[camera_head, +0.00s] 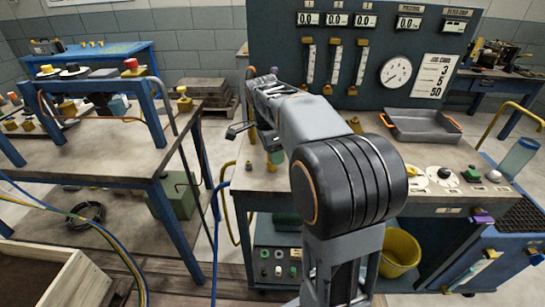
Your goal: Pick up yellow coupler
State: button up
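Several yellow pieces show in the head view, and I cannot tell for sure which is the yellow coupler. A yellow-topped fitting (183,100) stands on the right end of the left bench. A yellow piece (489,255) sits on the blue unit at lower right, below a purple one (482,216). Another small yellow piece (355,125) stands on the middle bench behind my arm.
A grey tray (424,137) with orange handles lies on the middle bench (258,183). Gauges line the dark panel (377,32) behind it. A yellow bucket (400,250) stands below. Hoses (125,255) hang by the left bench (120,160). A floor gap separates the benches.

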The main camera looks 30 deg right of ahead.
grip_shut()
dwell(0.3)
jog(key=shift+r, duration=0.1)
jog(key=shift+r, duration=0.5)
notch_tip(320, 180, up, 2)
jog(key=shift+r+p, duration=0.2)
jog(key=shift+p, duration=0.35)
jog(key=s+a+r+p, duration=0.1)
jog(key=s+a+r, duration=0.4)
jog(key=s+r, duration=0.4)
jog(key=s, duration=0.4)
jog(key=shift+r, duration=0.25)
